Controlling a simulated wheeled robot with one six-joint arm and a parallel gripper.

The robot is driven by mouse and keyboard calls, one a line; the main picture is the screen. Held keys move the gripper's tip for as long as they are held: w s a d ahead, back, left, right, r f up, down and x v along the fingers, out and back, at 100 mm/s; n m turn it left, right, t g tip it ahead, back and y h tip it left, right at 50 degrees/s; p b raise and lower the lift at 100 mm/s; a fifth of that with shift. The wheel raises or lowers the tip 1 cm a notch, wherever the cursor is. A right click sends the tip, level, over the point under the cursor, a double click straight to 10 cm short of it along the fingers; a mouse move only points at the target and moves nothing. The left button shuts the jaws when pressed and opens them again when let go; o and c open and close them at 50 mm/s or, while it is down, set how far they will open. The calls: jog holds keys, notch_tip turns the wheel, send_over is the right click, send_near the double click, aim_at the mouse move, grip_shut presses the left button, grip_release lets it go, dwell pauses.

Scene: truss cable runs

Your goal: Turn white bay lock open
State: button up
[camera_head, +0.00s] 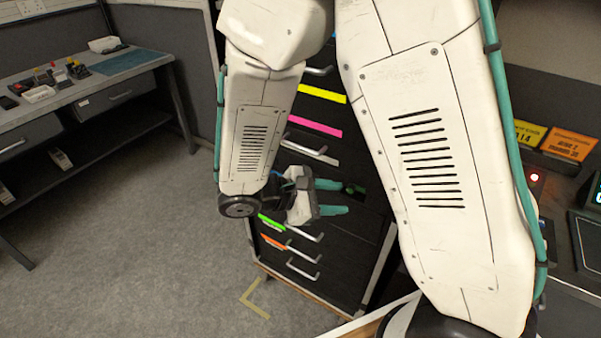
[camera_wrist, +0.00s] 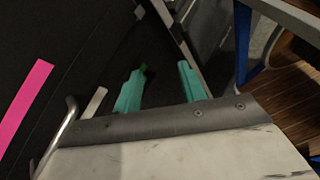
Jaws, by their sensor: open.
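The black drawer cabinet (camera_head: 345,150) stands behind my arm, with coloured label strips on its drawer fronts. A pale strip, which looks like the white bay's label, shows below the pink one in the wrist view (camera_wrist: 95,103). My gripper (camera_head: 334,197) is open, its two teal fingers pointing at the cabinet front below that strip. In the wrist view the fingers (camera_wrist: 160,82) are apart with nothing between them. A small green spot (camera_wrist: 143,68) shows beside the left fingertip; I cannot tell whether it is the lock. The lock itself is not clearly visible.
Yellow (camera_head: 321,94), pink (camera_head: 315,126), green (camera_head: 271,222) and orange (camera_head: 273,242) strips mark other drawers. Metal handles (camera_head: 303,268) stick out from the fronts. A workbench (camera_head: 90,85) stands at the left. The carpet between is clear.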

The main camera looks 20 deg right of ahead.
jog(key=w+a+f+n+t+h, duration=0.1)
jog(key=w+a+f+n+t, duration=0.2)
jog(key=w+n+t, duration=0.25)
jog(key=w+a+f+n+t, duration=0.3)
jog(key=w+n+t, duration=0.1)
jog(key=w+t, duration=0.25)
jog(key=x, duration=0.6)
jog(key=shift+w+d+f, duration=0.1)
jog(key=shift+w+d, duration=0.1)
jog(key=shift+w, duration=0.15)
grip_shut()
